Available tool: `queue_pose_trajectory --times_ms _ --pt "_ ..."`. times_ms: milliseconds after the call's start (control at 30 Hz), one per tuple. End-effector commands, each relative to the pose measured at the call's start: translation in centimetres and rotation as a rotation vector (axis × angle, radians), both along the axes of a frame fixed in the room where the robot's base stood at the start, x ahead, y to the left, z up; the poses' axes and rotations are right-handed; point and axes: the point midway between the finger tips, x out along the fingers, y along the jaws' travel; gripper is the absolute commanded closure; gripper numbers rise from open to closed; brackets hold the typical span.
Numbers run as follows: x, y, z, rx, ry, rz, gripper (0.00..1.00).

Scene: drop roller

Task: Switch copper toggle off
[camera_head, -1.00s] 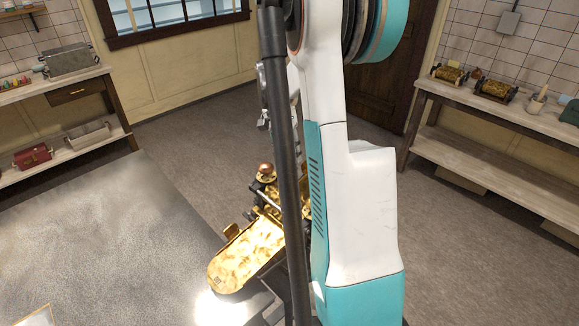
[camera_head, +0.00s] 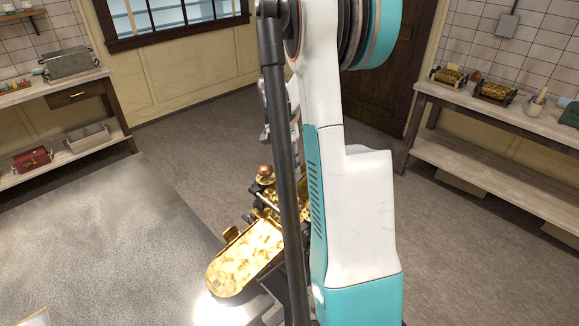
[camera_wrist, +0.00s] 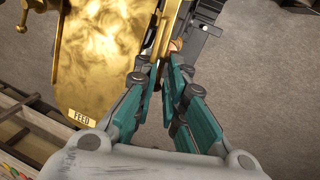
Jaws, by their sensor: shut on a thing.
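The brass drop roller machine (camera_head: 245,255) stands at the middle of the head view, partly hidden behind my arm. In the wrist view its broad golden plate (camera_wrist: 100,55) carries a FEED label. A small copper-coloured piece, which looks like the copper toggle (camera_wrist: 177,46), shows at the tips of my gripper (camera_wrist: 168,68). My gripper's teal fingers are close together and shut on it beside the golden plate. The fingers hide most of the piece, so its on or off position cannot be told. The gripper's tips are hidden behind my arm in the head view.
A dark rail (camera_wrist: 205,35) lies just right of the fingertips in the wrist view. A bench (camera_head: 510,115) with small brass rollers stands at the right, and a shelf (camera_head: 60,95) with a red box (camera_head: 32,158) at the left. Open floor lies between them.

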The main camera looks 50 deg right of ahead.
Motion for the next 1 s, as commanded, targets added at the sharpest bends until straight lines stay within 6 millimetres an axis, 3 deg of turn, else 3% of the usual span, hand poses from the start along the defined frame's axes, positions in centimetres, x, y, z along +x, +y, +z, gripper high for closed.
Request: queue_pose_trajectory --times_ms 400,767,800,867,900,1000 --pt "0.61 0.34 -0.01 -0.002 -0.001 0.330 1.00" --pt "0.71 0.38 0.01 0.000 -0.001 0.372 1.00" --pt "0.71 0.38 0.01 0.000 -0.001 0.371 0.87" --pt "0.71 0.38 0.01 0.000 -0.001 0.371 0.73" --pt "0.71 0.38 0.01 0.000 -0.001 0.371 0.69" --pt "0.69 0.37 0.02 0.000 -0.001 0.370 0.69"
